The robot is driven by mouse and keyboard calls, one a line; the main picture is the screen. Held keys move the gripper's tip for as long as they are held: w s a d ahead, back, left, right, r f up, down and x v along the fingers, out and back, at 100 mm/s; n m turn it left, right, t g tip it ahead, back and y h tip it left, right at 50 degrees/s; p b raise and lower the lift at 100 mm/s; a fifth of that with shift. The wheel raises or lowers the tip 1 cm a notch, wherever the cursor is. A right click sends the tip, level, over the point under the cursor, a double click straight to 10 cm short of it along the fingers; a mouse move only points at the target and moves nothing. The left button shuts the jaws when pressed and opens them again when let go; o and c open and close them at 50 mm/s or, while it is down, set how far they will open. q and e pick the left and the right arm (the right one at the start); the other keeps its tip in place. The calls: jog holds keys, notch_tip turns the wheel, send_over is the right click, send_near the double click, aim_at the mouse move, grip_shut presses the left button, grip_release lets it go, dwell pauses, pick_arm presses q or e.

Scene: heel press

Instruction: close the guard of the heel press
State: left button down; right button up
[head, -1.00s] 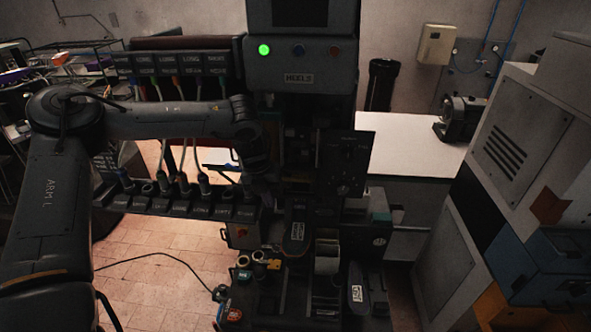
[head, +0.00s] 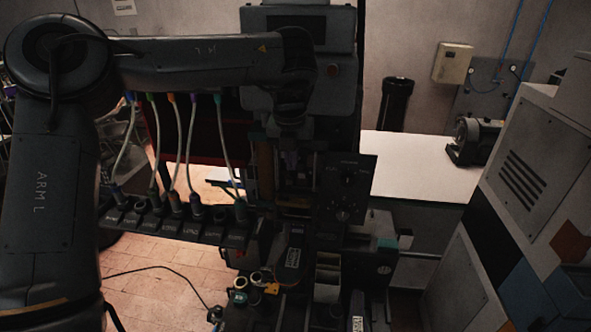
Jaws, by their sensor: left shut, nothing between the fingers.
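The heel press (head: 340,95) stands in the middle of the head view, a tall dark machine with a switch panel (head: 347,190) on its right side. My left arm comes in from the left and crosses in front of the press head. My left gripper (head: 291,165) points down in front of the dark press opening, left of the switch panel. It is shut and holds nothing. The guard does not stand out clearly in this dark area, so I cannot tell its position or whether the gripper touches it. My right gripper is not in view.
A rack of labelled holders with cables (head: 175,225) stands left of the press. A shoe-like piece (head: 291,258) sits low on the press front. A white-topped bench (head: 415,165) is behind right, and a grey cabinet (head: 520,150) stands at the right.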

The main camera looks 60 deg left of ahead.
aim_at(293, 206)
pick_arm(q)
jog(key=f+p, duration=0.1)
jog(key=f, duration=0.3)
jog(key=a+f+p, duration=0.1)
jog(key=f, duration=0.3)
jog(key=w+f+p, duration=0.1)
jog(key=f, duration=0.3)
jog(key=shift+w+a+f, duration=0.1)
jog(key=shift+a+f, duration=0.25)
jog(key=shift+a, duration=0.05)
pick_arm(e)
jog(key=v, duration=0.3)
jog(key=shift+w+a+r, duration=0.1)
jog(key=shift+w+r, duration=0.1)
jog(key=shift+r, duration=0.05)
